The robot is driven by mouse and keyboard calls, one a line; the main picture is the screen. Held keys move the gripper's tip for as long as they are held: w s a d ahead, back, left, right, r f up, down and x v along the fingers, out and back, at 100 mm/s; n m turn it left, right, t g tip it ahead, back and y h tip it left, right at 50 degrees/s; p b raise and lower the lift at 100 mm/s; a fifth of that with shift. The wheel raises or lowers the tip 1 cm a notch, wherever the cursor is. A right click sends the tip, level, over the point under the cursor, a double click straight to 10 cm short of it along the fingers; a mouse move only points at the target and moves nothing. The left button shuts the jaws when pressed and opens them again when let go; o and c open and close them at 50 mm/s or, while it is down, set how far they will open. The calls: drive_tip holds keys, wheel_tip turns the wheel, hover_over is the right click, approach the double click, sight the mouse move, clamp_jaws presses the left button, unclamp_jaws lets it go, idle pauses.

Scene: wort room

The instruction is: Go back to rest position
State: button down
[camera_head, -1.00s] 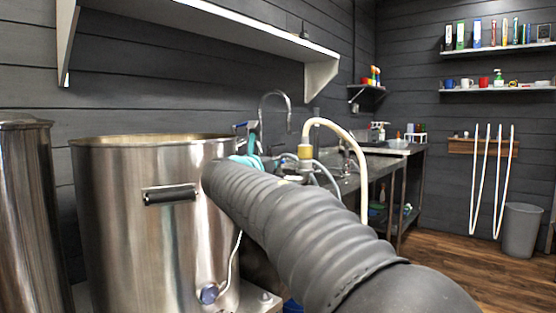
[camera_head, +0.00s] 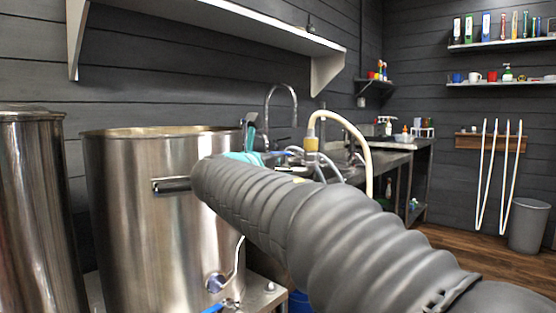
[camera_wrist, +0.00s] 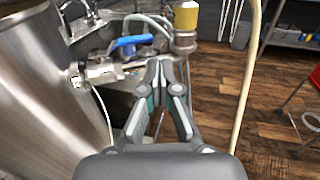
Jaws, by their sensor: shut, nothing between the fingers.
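My gripper (camera_wrist: 160,88) shows in the wrist view with its two fingers together and nothing between them. It is in the air in front of the steel bench, right of the large steel kettle (camera_wrist: 40,85). In the head view my ribbed dark arm crosses in front of the kettle (camera_head: 135,235) and hides part of its right side. The gripper itself is mostly hidden behind the arm there; only some teal shows above it.
A cream hose with a yellow fitting (camera_head: 311,144) arches behind my arm; it also hangs close right of my gripper in the wrist view (camera_wrist: 250,80). A blue-handled valve (camera_wrist: 130,42) is beyond the fingers. A grey bin (camera_head: 528,226) stands far right, with open wooden floor before it.

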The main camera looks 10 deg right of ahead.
drive_tip(key=d+v, duration=0.1)
drive_tip(key=v, duration=0.5)
drive_tip(key=s+f+m+g+y, duration=0.35)
drive_tip(key=f+m, duration=0.35)
drive_tip(key=f, duration=0.4)
drive_tip(key=s+f+m+g+y, duration=0.25)
drive_tip(key=s+f+m, duration=0.35)
drive_tip(key=f, duration=0.5)
drive_tip(key=s+d+f+m+g+y, duration=0.1)
drive_tip(key=s+d+f+m, duration=0.1)
drive_tip(key=s+m, duration=0.3)
drive_tip(key=s+d+f+m+g+y, duration=0.1)
drive_tip(key=s+d+f+m, duration=0.2)
drive_tip(key=s, duration=0.6)
drive_tip(key=s+d+f+m+g+y, duration=0.1)
drive_tip(key=s+d+f+m+y, duration=0.1)
drive_tip(key=s+f+m, duration=0.4)
drive_tip(key=shift+s+d+f+m, duration=0.25)
drive_tip(key=shift+s+m, duration=0.2)
drive_tip(key=shift+m, duration=0.65)
